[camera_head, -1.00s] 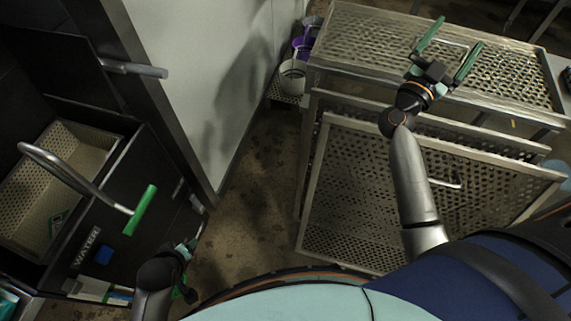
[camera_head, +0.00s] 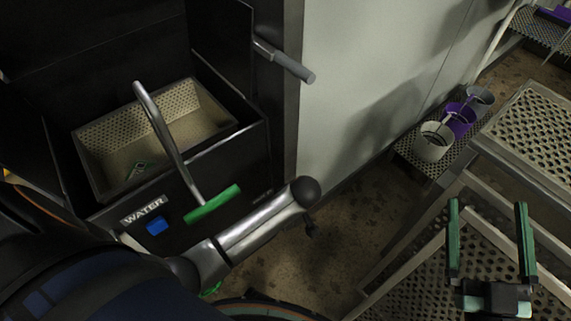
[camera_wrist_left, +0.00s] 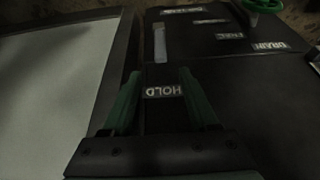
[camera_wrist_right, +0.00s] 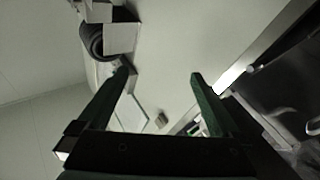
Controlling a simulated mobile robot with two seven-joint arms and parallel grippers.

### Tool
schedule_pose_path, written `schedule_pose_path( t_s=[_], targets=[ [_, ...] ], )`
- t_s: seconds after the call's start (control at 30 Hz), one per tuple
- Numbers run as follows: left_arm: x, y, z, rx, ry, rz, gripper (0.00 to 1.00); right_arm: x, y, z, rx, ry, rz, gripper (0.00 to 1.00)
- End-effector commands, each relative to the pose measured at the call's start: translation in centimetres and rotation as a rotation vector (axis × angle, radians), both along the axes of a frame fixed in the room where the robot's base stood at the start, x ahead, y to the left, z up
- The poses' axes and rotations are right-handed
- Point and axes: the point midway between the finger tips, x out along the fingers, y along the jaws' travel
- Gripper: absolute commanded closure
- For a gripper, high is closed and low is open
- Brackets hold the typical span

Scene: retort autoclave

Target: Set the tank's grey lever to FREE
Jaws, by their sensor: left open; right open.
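The dark tank (camera_head: 255,150) stands at left in the head view, with a WATER label and a green-gripped curved handle (camera_head: 212,203). In the left wrist view, a small grey lever (camera_wrist_left: 160,43) lies on a dark panel beyond my fingertips, beside several labels. The HOLD label (camera_wrist_left: 163,91) shows between my fingers; a DRAIN label (camera_wrist_left: 270,46) is further right. Other labels are too blurred to read surely. My left gripper (camera_wrist_left: 159,73) is open and empty, short of the lever; the head view hides its fingers. My right gripper (camera_head: 487,204) is open and empty, over the rack at right.
A grey-gripped bar (camera_head: 285,60) sticks out from the tank's upper right edge. A pale wall panel (camera_head: 365,75) is beside it. Buckets (camera_head: 434,141) stand on a low perforated shelf. A perforated metal rack (camera_head: 535,130) is at right. Bare floor lies between tank and rack.

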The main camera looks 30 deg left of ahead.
Motion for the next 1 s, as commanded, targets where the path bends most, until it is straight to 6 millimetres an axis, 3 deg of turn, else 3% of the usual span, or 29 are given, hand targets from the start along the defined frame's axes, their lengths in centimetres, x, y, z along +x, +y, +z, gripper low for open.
schedule_pose_path(
  t_s=[0.27, 0.57, 0.8, 1.0],
  targets=[
    [0.3, 0.8, -2.2, 0.0, 0.0, -0.002, 0.4, -1.9, 0.4, 4.9, -0.002, -0.231, 0.038, 0.0],
    [0.7, 1.7, -4.6, -0.001, 0.0, -0.002, 0.4, -5.8, 1.1, 10.2, -0.006, -0.51, 0.093, 0.0],
    [1.4, 3.5, -9.3, 0.001, 0.001, -0.003, 0.4, -6.5, 1.4, 8.3, 0.019, -0.536, 0.122, 0.0],
    [1.7, 4.1, -11.0, -0.001, -0.001, -0.004, 0.4, -6.4, 1.4, 7.4, 0.033, -0.525, 0.131, 0.0]
  ],
)
